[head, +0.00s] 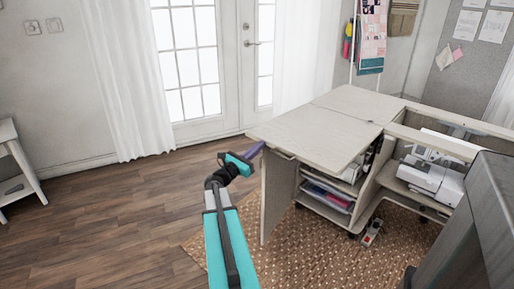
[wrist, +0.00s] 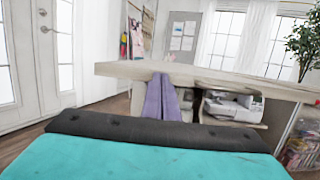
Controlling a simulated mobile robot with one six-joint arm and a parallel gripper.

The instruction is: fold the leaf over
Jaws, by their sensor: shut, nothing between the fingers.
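The leaf (head: 310,135) is a pale wood panel lying flat and level at the left of the sewing cabinet (head: 372,195). A seam divides it from another pale panel (head: 360,103) behind it. In the wrist view the leaf's edge (wrist: 112,70) runs across the picture, seen nearly edge-on. My gripper (head: 259,147) has purple fingers, shut and empty, at the leaf's left corner. In the wrist view my fingers (wrist: 161,78) reach the leaf's edge from below. I cannot tell whether they touch it.
An upright door panel (head: 277,195) stands under the leaf. A white sewing machine (head: 435,177) sits in the cabinet's open well. A dark grey piece of furniture (head: 495,210) is at the right. Bare wood floor (head: 120,225) lies open to the left.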

